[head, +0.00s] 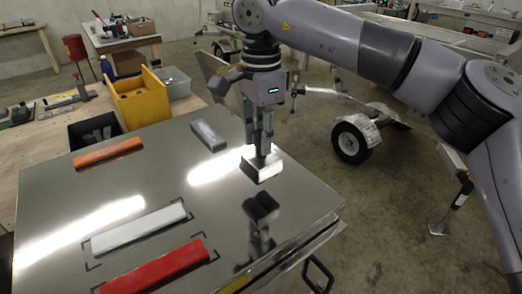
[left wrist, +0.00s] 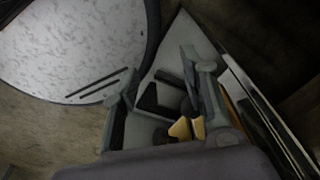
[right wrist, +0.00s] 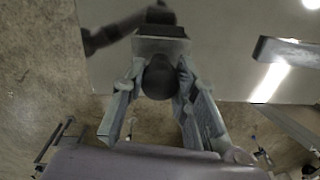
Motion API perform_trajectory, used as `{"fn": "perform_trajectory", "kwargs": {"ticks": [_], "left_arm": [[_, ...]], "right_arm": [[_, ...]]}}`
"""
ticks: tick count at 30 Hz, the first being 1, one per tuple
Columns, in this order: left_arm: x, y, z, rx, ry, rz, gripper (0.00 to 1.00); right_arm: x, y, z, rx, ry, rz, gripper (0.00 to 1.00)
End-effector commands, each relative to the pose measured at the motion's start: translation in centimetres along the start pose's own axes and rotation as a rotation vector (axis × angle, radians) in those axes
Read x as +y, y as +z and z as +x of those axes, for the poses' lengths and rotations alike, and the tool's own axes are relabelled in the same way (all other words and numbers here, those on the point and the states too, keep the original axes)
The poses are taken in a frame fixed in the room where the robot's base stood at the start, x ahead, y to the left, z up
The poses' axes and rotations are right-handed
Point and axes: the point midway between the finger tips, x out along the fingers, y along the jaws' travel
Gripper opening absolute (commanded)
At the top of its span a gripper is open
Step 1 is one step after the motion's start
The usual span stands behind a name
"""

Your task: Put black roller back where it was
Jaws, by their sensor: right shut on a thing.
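My right gripper (head: 264,148) is shut on the black roller (head: 264,170), near the right edge of the shiny metal table (head: 160,185). The roller has a dark side and a bright, glaring top in the head view. In the right wrist view, a dark round part (right wrist: 160,77) sits between the fingers, with a dark block beyond it. Its dark reflection shows on the tabletop; the roller appears raised above the surface. My left gripper (left wrist: 160,100) shows only in the left wrist view, fingers apart, with nothing seen held between them.
On the table lie an orange bar (head: 108,154), a grey bar (head: 208,135), a white bar (head: 138,228) and a red bar (head: 155,270). Black corner marks surround the white and red bars. A yellow bin (head: 142,100) and black bin (head: 95,133) stand behind on a wooden bench.

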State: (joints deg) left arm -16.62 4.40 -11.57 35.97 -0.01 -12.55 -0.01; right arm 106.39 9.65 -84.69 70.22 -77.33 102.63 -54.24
Motion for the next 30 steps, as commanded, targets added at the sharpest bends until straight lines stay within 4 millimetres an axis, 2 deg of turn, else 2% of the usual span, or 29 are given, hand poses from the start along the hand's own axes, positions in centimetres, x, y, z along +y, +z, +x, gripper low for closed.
{"fn": "perform_trajectory", "kwargs": {"ticks": [3,10,17,30], "left_arm": [[-0.2,-0.1,-0.3,0.001,-0.003,-0.001,0.40],[-0.2,1.2,-1.2,-0.019,-0.003,-0.002,0.40],[-0.2,1.4,-1.0,-0.022,-0.003,-0.002,0.40],[-0.2,1.5,0.0,-0.022,-0.002,-0.001,0.40]], "right_arm": [[0.1,0.0,1.1,-0.001,0.004,0.000,0.01],[0.1,0.0,4.1,0.000,0.003,0.000,0.01],[0.1,0.0,4.3,-0.001,0.001,0.000,0.01],[0.1,0.0,5.8,0.000,0.006,0.000,0.00]]}}
